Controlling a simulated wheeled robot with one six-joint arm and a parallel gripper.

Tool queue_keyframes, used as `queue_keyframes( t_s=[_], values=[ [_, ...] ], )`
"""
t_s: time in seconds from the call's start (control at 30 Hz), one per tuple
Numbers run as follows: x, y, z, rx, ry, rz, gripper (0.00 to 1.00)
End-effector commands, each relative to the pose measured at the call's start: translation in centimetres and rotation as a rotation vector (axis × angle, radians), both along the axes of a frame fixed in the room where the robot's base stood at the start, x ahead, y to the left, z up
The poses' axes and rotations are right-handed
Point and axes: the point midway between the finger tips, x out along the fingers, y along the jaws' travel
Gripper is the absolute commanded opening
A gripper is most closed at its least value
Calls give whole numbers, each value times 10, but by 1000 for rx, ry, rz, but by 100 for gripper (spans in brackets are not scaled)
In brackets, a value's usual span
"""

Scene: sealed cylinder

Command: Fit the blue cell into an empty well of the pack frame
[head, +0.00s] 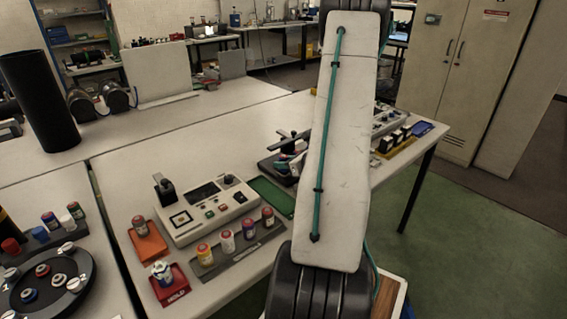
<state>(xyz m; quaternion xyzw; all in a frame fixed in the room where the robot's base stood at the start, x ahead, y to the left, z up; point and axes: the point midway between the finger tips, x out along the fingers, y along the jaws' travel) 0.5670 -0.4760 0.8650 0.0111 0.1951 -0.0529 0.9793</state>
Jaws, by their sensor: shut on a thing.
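My arm covers the middle of the head view, and my gripper is not visible past it. A dark frame-like object (268,168) with upright dark bars sits on the bench just left of my arm and is partly hidden by it. Something white and reddish shows at it. I cannot tell whether it is the pack frame, and no empty well can be made out. I cannot pick out the blue cell for certain. A white and blue cell (161,272) stands in the red HOLD tray (175,297), and a small blue cylinder (40,234) stands at the far left.
A grey rack (236,259) holds several coloured cells. Behind it is a tester box (208,209), with an orange tray (148,246) to its left. A black round carousel (58,290) carries cells at lower left. A tall black cylinder (40,100) stands behind. Several dark blocks (398,137) sit right of my arm.

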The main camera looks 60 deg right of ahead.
Motion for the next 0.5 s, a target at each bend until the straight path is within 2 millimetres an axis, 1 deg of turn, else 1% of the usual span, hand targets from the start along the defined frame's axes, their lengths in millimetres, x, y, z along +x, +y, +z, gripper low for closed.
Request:
queue_keyframes(
  t_s=[0.13, 0.33, 0.37, 0.4, 0.43, 0.5],
  values=[
    [-1, -1, 0, -1, 0, -2, 6],
    [-1, -2, -6, 0, 0, -2, 6],
    [-1, -2, -5, 0, 0, -3, 38],
    [-1, -2, -5, 0, 0, -3, 49],
    [-1, -2, -5, 0, 0, -3, 52],
    [-2, -2, -5, 0, 0, -3, 52]
  ],
)
